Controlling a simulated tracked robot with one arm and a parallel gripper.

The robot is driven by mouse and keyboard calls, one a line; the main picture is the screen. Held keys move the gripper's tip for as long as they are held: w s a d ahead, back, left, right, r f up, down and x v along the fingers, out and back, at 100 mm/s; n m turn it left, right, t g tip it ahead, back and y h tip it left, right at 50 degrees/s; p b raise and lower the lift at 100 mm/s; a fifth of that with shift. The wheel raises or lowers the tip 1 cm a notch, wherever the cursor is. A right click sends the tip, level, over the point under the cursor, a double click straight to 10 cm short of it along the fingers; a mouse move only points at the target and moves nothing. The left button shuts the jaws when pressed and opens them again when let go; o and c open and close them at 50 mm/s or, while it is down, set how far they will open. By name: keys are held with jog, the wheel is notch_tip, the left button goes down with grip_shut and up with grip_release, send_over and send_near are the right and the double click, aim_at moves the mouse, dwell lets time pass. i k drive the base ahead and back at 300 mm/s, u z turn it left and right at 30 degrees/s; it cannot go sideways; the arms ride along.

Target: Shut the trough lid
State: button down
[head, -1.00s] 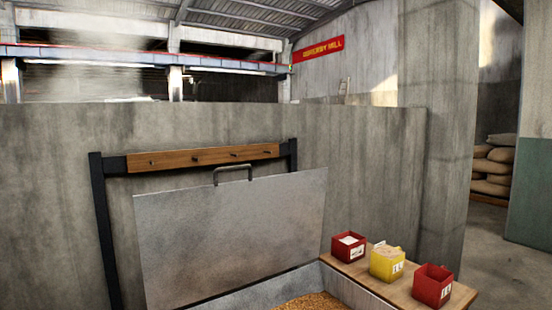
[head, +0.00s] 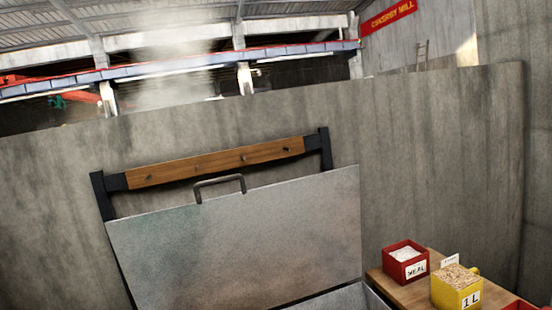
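The trough lid (head: 235,245) is a grey metal sheet standing raised and open, leaning back towards the concrete wall. A bar handle (head: 220,184) sits on its top edge. A little of the trough (head: 345,298) shows below the lid at the bottom edge of the picture; the grain inside is out of view now. My gripper is not in view.
A dark frame with a wooden peg rail (head: 215,163) stands behind the lid. On the right, a wooden shelf (head: 385,288) carries a red box marked meal (head: 405,263) and a yellow box marked 1L (head: 456,288). Another red box (head: 522,305) is cut off.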

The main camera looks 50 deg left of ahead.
aim_at(267, 247)
jog(key=u, duration=0.25)
jog(key=i, duration=0.9)
jog(key=u, duration=0.6)
